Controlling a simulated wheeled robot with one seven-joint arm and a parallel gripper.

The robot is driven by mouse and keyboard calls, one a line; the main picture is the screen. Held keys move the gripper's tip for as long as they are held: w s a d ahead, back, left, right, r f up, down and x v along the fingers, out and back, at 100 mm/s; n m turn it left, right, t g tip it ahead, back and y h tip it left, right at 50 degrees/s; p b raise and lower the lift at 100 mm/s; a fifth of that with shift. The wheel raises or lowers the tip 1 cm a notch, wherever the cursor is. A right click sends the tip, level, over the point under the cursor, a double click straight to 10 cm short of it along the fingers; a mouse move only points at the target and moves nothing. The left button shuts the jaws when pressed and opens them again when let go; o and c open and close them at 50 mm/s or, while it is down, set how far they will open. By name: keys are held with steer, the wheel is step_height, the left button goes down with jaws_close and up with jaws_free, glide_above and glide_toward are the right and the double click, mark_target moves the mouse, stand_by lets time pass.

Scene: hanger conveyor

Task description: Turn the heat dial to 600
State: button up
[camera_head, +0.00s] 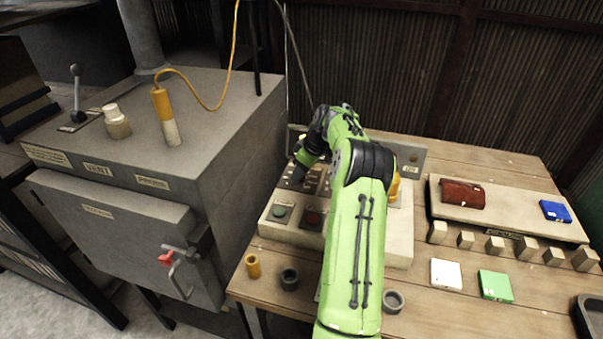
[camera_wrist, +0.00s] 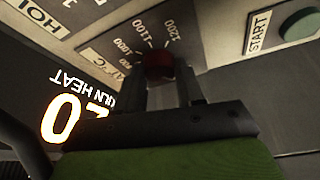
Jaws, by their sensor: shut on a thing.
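The heat dial is a dark red knob (camera_wrist: 158,62) in the wrist view, on a light panel with printed numbers, of which 1000, 1100 and 1200 are readable. My gripper (camera_wrist: 161,84) is shut on this knob, one finger on each side. The knob's pointer is hidden, so its setting cannot be read. A lit orange readout (camera_wrist: 62,118) beside the upside-down words KILN HEAT is mostly hidden; a 0 shows. In the head view my gripper (camera_head: 297,176) is down at the control box (camera_head: 385,251), and my arm covers much of the box.
A green button (camera_head: 280,213) and a red button (camera_head: 312,219) sit on the box's front. A grey kiln (camera_head: 225,185) stands close on the left. On the bench at right are a raised board (camera_head: 510,215), wooden blocks and coloured tiles. Small cups stand in front.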

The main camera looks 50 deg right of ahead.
steer(key=m+h, duration=0.1)
steer(key=m, duration=0.1)
steer(key=m+b, duration=0.1)
steer(key=m, duration=0.1)
steer(key=shift+a+m+h, duration=0.2)
steer(key=shift+m+h, duration=0.1)
steer(key=shift+h, duration=0.1)
steer(key=m+h, duration=0.1)
steer(key=m, duration=0.4)
steer(key=shift+w+a+g+h, duration=0.1)
steer(key=shift+a+g+h, duration=0.05)
steer(key=shift+g+h, duration=0.2)
steer(key=m+h+p, duration=0.1)
steer(key=m, duration=0.2)
steer(key=m+g+p, duration=0.1)
steer(key=m, duration=0.1)
steer(key=shift+w+r+m+g+h, duration=0.15)
steer(key=shift+m+g+h, duration=0.1)
steer(key=shift+m+h, duration=0.15)
steer(key=m+g+p, duration=0.1)
steer(key=m+p, duration=0.1)
steer(key=m, duration=0.2)
steer(key=shift+g+p, duration=0.3)
steer(key=shift+p, duration=0.1)
steer(key=shift+m, duration=0.3)
steer(key=o, duration=1)
